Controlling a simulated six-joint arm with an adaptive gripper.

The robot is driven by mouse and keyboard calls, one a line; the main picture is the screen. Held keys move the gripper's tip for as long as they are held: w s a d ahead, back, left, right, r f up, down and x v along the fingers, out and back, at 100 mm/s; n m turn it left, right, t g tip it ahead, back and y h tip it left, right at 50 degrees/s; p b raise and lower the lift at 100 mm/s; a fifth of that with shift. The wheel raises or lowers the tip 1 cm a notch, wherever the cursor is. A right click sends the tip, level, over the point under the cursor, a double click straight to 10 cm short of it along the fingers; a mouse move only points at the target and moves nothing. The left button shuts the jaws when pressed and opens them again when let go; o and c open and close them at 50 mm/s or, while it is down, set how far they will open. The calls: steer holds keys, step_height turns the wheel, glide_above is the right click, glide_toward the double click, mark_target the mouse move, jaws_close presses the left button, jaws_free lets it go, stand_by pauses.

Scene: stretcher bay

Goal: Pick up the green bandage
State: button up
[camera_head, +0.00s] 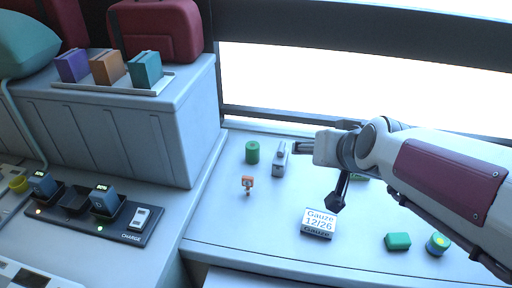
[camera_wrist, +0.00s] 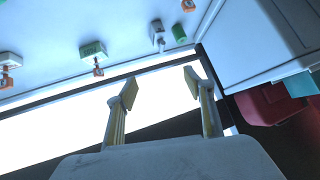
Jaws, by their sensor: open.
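A green roll (camera_head: 252,152), which looks like the bandage, stands upright on the white counter (camera_head: 215,215). The roll also shows near the top of the wrist view (camera_wrist: 179,33). A green block (camera_head: 398,241) lies at the front right.
A small grey item (camera_head: 280,160) stands close beside the roll. An orange-topped piece (camera_head: 248,184), a gauze box (camera_head: 319,223) and a green-yellow roll (camera_head: 438,244) are on the counter. A raised cabinet (camera_head: 150,120) bounds the left. My arm hides part of the right.

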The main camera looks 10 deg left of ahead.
steer(key=w+a+f+t, duration=0.1)
steer(key=w+a+f, duration=0.2)
steer(key=w+a, duration=0.35)
steer(key=w+a+f+t, duration=0.25)
steer(key=w+a, duration=0.25)
steer(key=w, duration=0.3)
steer(key=w+a+f+m+h, duration=0.1)
steer(key=w+a+f, duration=0.2)
steer(key=a+f, duration=0.25)
steer(key=t+h, duration=0.2)
steer(key=h, duration=0.1)
glide_toward(253, 145)
steer(key=shift+w+d+f+m, duration=0.1)
steer(key=shift+w+m, duration=0.05)
steer(key=shift+w, duration=0.45)
steer(key=shift+w+d+f+m, duration=0.1)
steer(key=shift+w+m, duration=0.05)
steer(key=shift+w, duration=0.4)
steer(key=shift+w, duration=0.1)
steer(key=shift+x, duration=1.2)
steer(key=shift+a+f, duration=0.1)
